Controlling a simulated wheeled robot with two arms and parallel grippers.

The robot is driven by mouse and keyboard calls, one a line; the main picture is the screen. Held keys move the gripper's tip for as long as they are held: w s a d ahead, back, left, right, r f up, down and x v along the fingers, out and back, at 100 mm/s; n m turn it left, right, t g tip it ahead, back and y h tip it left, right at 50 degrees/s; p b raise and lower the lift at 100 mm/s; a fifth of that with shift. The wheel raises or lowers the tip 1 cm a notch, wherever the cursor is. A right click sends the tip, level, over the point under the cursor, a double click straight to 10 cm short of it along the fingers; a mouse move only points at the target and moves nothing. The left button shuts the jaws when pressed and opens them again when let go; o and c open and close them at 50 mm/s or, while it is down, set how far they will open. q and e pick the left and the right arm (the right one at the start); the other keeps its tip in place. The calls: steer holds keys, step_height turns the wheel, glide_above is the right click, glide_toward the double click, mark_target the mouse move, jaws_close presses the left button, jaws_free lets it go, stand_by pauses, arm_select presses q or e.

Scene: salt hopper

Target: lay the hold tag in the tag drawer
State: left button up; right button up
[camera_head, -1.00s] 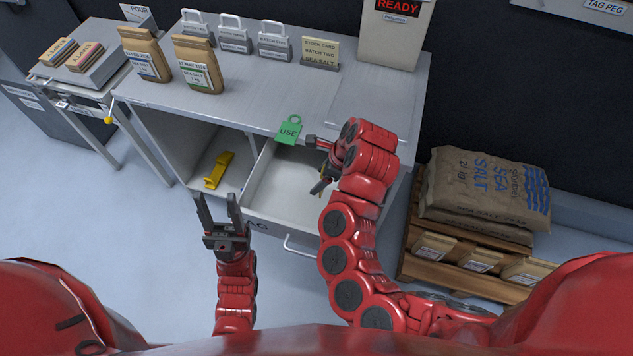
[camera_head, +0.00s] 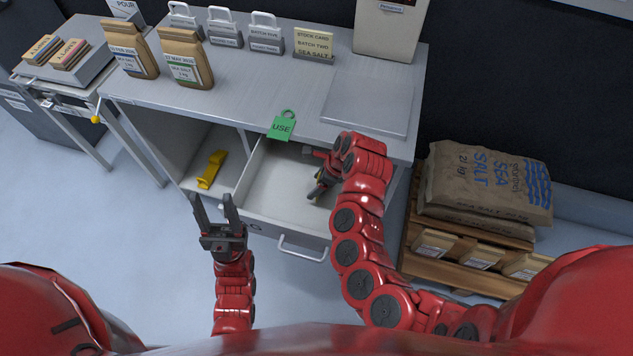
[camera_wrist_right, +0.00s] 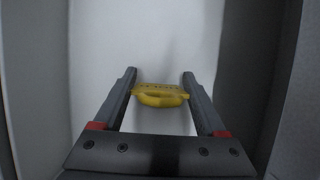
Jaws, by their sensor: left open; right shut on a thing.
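The yellow hold tag (camera_wrist_right: 160,98) lies between the fingers of my right gripper (camera_wrist_right: 158,76) in the right wrist view; its writing is not readable. I cannot tell whether the tag touches the floor. The drawer's front label is partly hidden by my left gripper (camera_head: 212,202). My left gripper is open and empty, in front of the drawer's left part.
A green USE tag (camera_head: 282,127) hangs at the counter's front edge above the drawer. A yellow object (camera_head: 211,170) lies in the compartment left of the drawer. Salt sacks (camera_head: 485,185) lie on a pallet at right.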

steer(key=shift+f, duration=0.1)
steer(key=shift+f, duration=0.15)
steer(key=o, duration=1.2)
steer(key=shift+o, duration=0.2)
steer(key=shift+r, duration=0.25)
steer(key=p+v, duration=0.2)
steer(key=v, duration=0.9)
steer(key=shift+r, duration=0.4)
